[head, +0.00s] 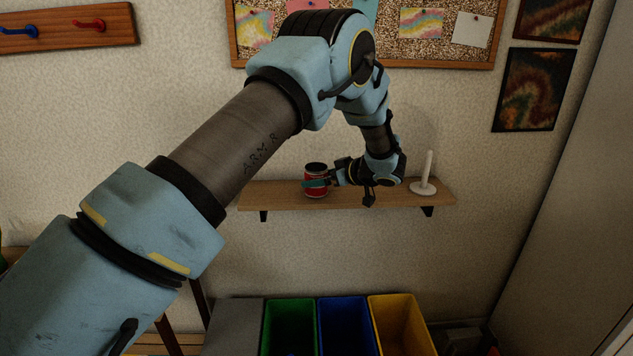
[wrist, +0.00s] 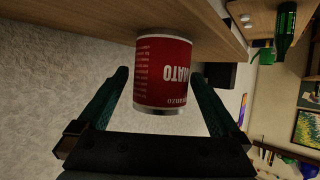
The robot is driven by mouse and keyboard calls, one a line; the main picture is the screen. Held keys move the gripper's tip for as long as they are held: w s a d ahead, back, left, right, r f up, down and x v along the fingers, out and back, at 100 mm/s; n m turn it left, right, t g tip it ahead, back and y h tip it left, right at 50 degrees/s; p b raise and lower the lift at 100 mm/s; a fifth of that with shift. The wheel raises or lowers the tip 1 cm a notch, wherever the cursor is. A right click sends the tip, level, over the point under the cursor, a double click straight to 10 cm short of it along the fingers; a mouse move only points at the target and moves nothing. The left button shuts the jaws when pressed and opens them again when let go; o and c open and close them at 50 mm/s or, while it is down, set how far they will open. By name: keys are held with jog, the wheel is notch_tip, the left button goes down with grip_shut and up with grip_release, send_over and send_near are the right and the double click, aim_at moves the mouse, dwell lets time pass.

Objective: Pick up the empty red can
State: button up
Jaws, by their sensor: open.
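The red can (head: 316,184) stands upright on a wooden wall shelf (head: 270,197). In the wrist view the red can (wrist: 163,75) shows a label with white lettering and appears upside down, between the two green fingers. My gripper (head: 318,183) reaches the can from the right in the head view. In the wrist view my gripper (wrist: 165,85) is open, with one finger on each side of the can and a visible gap at least on the left. Whether the can is empty cannot be seen.
A white candle in a holder (head: 424,180) stands on the shelf's right end. Below are a green bin (head: 290,305), a blue bin (head: 343,303) and a yellow bin (head: 398,303). A corkboard (head: 490,52) hangs above. In the wrist view, a green bottle (wrist: 285,28) shows at upper right.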

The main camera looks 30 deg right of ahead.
aim_at(309, 179)
jog(key=p+x, duration=0.1)
jog(key=x, duration=0.2)
jog(key=shift+w+a+p, duration=0.25)
jog(key=shift+w+p, duration=0.1)
jog(key=shift+w, duration=0.05)
jog(key=shift+w+a+f, duration=0.1)
jog(key=shift+w+f, duration=0.2)
jog(key=shift+w, duration=0.05)
jog(key=c, duration=1.2)
